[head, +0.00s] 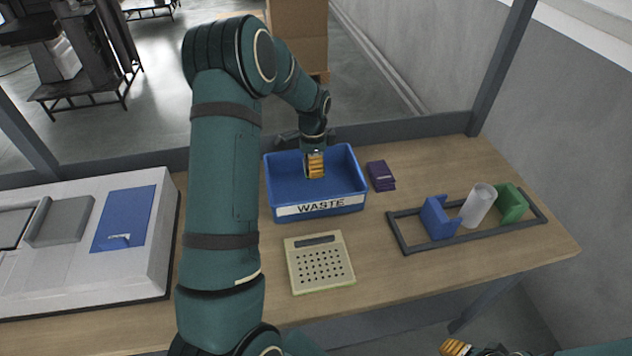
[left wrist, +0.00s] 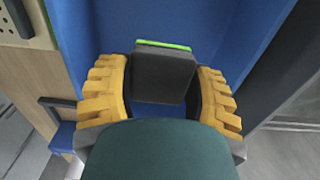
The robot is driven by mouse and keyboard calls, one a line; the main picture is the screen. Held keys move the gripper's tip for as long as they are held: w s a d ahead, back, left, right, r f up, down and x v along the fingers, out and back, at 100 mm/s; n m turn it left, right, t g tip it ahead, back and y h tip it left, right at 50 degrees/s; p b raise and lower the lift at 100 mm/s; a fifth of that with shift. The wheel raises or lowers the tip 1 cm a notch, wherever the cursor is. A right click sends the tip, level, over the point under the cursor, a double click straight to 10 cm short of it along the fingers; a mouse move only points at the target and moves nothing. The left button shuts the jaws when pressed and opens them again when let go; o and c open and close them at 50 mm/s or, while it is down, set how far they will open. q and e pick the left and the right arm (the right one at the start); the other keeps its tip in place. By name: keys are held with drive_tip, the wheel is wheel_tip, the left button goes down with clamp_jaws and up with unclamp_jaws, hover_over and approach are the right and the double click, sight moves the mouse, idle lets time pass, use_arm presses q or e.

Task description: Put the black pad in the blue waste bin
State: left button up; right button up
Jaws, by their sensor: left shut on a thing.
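The blue waste bin (head: 350,199) stands on the table with a white WASTE label on its front. My left gripper (head: 314,165) points down into the bin's opening, in its back half. In the left wrist view, the left gripper (left wrist: 162,80) is shut on the black pad (left wrist: 163,70), a dark block with a green edge. The bin's blue walls (left wrist: 82,25) surround it there. The pad is hidden in the head view. My right gripper (head: 455,347) shows only partly at the bottom edge, away from the bin; its opening is unclear.
A purple block (head: 381,176) lies right of the bin. A beige perforated box (head: 319,263) lies in front. A dark frame (head: 404,244) with a blue holder, a clear cylinder and a green holder is at right. A grey-white machine (head: 145,250) stands at left.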

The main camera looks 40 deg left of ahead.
sight(314, 190)
use_arm(q)
drive_tip(key=shift+f, duration=3.55)
drive_tip(key=shift+b, duration=0.3)
drive_tip(key=o, duration=1.1)
drive_tip(key=shift+f, duration=0.15)
wheel_tip(314, 190, up, 12)
drive_tip(key=shift+r+p, duration=0.2)
drive_tip(key=shift+p, duration=0.35)
drive_tip(key=shift+d+f, duration=0.1)
